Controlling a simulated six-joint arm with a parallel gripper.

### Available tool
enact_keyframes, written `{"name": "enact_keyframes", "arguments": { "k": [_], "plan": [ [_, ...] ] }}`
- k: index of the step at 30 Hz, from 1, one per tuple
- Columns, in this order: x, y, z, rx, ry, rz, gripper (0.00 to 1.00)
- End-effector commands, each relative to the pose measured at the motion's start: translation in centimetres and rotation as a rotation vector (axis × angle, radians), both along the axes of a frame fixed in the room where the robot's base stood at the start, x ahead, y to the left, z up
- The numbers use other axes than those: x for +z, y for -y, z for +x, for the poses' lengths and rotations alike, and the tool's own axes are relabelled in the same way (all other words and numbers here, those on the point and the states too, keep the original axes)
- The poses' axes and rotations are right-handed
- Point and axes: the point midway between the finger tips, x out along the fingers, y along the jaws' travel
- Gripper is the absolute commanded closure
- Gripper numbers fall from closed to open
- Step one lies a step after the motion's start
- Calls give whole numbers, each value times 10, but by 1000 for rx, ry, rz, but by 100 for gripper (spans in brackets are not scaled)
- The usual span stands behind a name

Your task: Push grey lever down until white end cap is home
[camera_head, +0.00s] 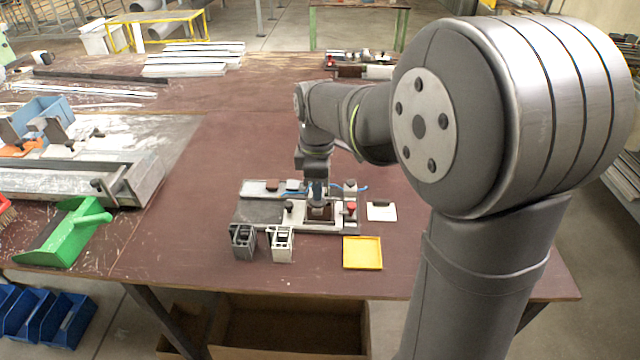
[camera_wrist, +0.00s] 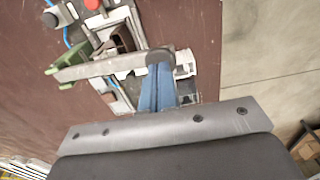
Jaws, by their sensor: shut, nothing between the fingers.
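My gripper (camera_head: 317,196) is over the clamp fixture (camera_head: 245,213) on the brown table. In the wrist view its blue fingers (camera_wrist: 160,82) are together, with nothing between them. A grey bar that looks like the lever (camera_wrist: 98,67) runs across the wrist view from a green part at left to a dark round knob (camera_wrist: 160,56). The fingertips overlap this knob in the picture; I cannot tell whether they touch it. A white piece (camera_wrist: 184,64) shows just right of the fingers; I cannot tell whether it is the end cap. How the cap sits is hidden.
A red button (camera_head: 351,208) stands at the fixture's right. Two grey profile pieces (camera_head: 243,241) (camera_head: 280,243) stand in front of it. A yellow tray (camera_head: 362,253) lies at front right. A green scoop-like holder (camera_head: 68,232) is at far left.

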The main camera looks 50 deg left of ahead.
Motion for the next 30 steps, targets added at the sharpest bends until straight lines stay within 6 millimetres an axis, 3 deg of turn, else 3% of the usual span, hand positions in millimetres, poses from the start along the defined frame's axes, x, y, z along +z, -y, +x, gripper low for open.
{"name": "enact_keyframes", "arguments": {
  "k": [12, 30],
  "plan": [
    [-20, 0, 0, 0, -1, -1, 100],
    [-29, 0, 0, 0, 0, 0, 100]
  ]
}}
